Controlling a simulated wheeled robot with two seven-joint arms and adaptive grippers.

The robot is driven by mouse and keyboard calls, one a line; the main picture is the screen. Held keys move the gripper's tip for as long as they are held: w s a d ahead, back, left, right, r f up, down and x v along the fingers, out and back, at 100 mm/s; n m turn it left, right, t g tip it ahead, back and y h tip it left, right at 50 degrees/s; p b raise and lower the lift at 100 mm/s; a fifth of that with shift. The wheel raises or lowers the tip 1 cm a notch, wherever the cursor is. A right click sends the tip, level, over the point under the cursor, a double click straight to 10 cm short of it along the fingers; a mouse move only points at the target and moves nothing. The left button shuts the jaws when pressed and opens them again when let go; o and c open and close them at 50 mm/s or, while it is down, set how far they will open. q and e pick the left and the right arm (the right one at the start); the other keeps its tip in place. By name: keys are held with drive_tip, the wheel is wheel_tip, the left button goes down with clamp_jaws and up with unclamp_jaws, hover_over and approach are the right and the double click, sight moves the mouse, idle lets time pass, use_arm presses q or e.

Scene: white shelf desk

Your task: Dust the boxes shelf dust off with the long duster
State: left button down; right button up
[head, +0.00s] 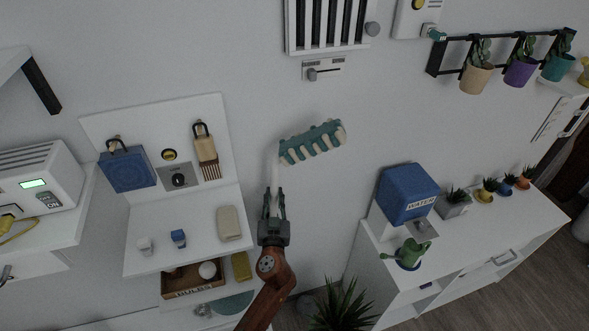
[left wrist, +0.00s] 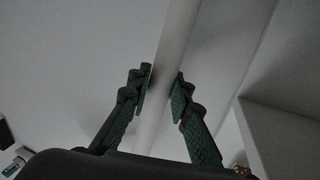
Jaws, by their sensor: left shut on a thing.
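The long duster has a teal and white striped head (head: 313,143) and a pale handle. My left gripper (head: 273,207) is shut on the handle and holds the duster up in front of the bare wall, head upward. In the left wrist view the pale handle (left wrist: 168,70) runs between the two fingers of the left gripper (left wrist: 160,92). The white shelf desk (head: 150,212) stands left of the gripper. A cardboard box (head: 190,283) with a label sits on its lower shelf. I cannot make out dust. My right gripper is not in view.
A blue bag (head: 127,169) and a brush (head: 206,150) hang on the desk's back panel. A blue water dispenser (head: 407,192) and a green watering can (head: 410,253) stand on the right cabinet. A plant (head: 343,307) stands below. The wall around the duster head is free.

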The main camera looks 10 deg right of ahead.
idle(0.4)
use_arm(q)
wheel_tip(320, 180, up, 16)
drive_tip(key=p, duration=1.1)
drive_tip(key=shift+r+p, duration=0.5)
drive_tip(key=shift+r, duration=0.1)
drive_tip(key=shift+f, duration=0.1)
